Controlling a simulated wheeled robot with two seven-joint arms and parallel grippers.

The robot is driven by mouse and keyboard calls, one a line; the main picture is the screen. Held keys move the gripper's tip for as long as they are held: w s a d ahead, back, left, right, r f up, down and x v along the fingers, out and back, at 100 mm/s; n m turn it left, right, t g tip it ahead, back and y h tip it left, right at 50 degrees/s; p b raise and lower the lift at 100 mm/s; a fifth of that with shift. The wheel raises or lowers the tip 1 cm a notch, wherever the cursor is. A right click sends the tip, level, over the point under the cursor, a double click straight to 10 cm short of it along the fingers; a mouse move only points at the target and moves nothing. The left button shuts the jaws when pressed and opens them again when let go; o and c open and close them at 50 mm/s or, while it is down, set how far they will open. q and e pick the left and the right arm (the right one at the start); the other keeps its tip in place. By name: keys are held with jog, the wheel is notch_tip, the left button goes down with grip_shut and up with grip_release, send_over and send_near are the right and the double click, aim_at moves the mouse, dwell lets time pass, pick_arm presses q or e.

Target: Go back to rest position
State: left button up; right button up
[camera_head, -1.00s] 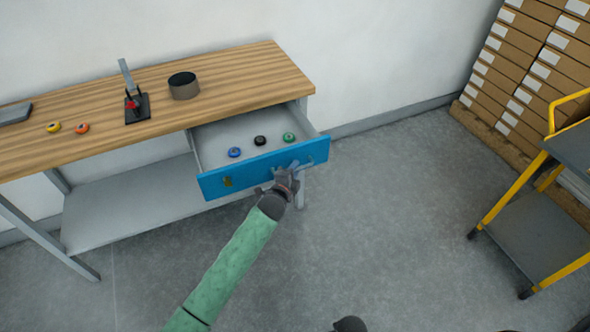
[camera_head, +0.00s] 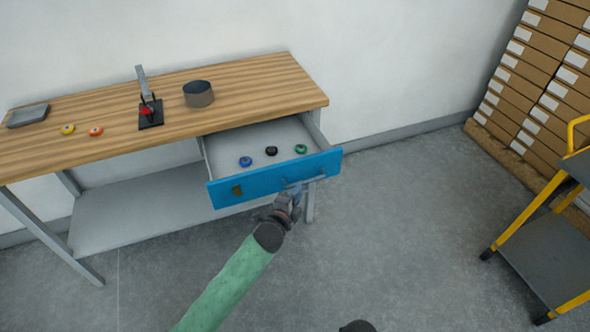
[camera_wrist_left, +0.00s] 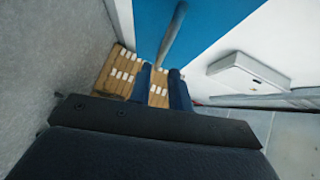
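The blue-fronted drawer (camera_head: 265,182) under the wooden bench is pulled out, with a bar handle (camera_head: 305,181) on its front. My left gripper (camera_head: 296,190) is just in front of the drawer near this handle. In the left wrist view the two dark blue fingers (camera_wrist_left: 162,88) stand apart with a gap between them and nothing held. The handle (camera_wrist_left: 171,36) lies beyond the fingertips and seems clear of them. My right gripper is out of view.
In the drawer lie blue (camera_head: 246,161), black (camera_head: 271,151) and green (camera_head: 301,149) rolls. The bench (camera_head: 240,93) holds yellow (camera_head: 68,129) and orange (camera_head: 96,132) rolls, a red-and-black device (camera_head: 150,110), a round container (camera_head: 198,94) and a tray (camera_head: 27,116). A yellow-framed cart (camera_head: 545,250) stands right.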

pick_arm(q)
jog(key=s+a+f+n+g+y, duration=0.3)
jog(key=s+a+f+n, duration=0.25)
jog(key=s+f, duration=0.2)
jog(key=s+a+f+n+g+y, duration=0.2)
jog(key=s+a+f+n, duration=0.4)
jog(key=f, duration=0.3)
jog(key=s+a+f+n+g, duration=0.2)
jog(key=s+f, duration=0.1)
jog(key=s, duration=0.5)
jog(key=s+a+f+n+g+y, duration=0.1)
jog(key=s+a+f+n+g, duration=0.2)
jog(key=s, duration=0.5)
jog(key=s+a+f+n+g, duration=0.3)
jog(key=s, duration=0.6)
jog(key=shift+a+f+y, duration=0.25)
jog(key=shift+f+y, duration=0.05)
jog(key=shift+f, duration=0.05)
